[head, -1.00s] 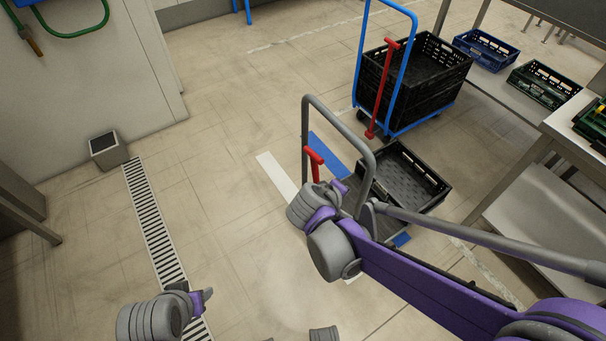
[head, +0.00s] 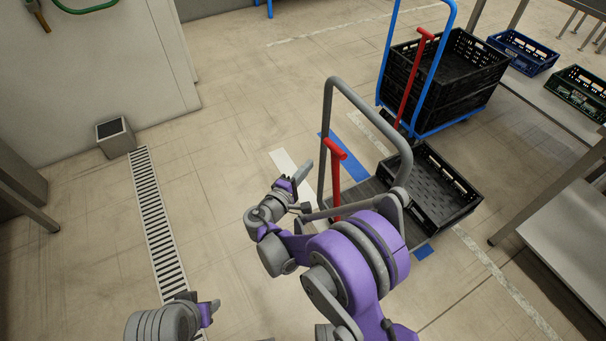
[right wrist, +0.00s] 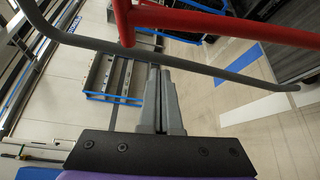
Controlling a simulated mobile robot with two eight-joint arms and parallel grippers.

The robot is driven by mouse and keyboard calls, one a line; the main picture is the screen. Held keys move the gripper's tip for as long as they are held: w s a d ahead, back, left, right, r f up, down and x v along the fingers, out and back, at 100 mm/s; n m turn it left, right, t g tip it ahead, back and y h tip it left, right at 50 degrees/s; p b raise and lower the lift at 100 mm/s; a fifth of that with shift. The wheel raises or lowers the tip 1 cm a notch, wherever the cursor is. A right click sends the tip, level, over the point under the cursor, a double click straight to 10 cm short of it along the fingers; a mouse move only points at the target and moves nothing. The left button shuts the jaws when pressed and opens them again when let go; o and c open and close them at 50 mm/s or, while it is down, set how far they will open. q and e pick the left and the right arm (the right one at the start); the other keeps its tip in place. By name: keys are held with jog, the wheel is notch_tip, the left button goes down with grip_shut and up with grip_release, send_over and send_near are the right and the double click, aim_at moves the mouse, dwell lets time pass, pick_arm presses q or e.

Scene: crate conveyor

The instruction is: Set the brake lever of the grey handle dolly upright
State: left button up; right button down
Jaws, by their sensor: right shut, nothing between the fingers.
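The grey handle dolly (head: 326,125) stands right of centre in the head view, with its grey hoop handle up. Its red brake lever (head: 336,190) has a T-shaped grip and runs nearly vertically in the picture beside the hoop; my arm hides its foot. My right gripper (head: 306,170) is shut and empty, left of the lever and apart from it in the picture. In the right wrist view, the closed fingers (right wrist: 158,85) point toward the grey hoop bar (right wrist: 215,73), with the red lever (right wrist: 220,25) across the top. My left gripper (head: 210,308) is low at the left; its jaw state is unclear.
A black crate (head: 462,208) sits on the grey dolly. Behind it stands a blue-handled dolly (head: 447,30) with stacked black crates (head: 480,62) and its own red lever (head: 412,75). A table (head: 565,115) is at the right.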

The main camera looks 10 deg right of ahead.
jog(key=shift+w+d+r+b, duration=0.1)
jog(key=shift+d+b, duration=0.15)
jog(key=shift+d, duration=0.65)
jog(key=shift+w+d+b, duration=0.15)
jog(key=shift+d+b, duration=0.05)
jog(key=shift+d, duration=0.7)
jog(key=shift+w+d+r+b, duration=0.1)
jog(key=shift+d+b, duration=0.15)
jog(key=shift+d, duration=0.65)
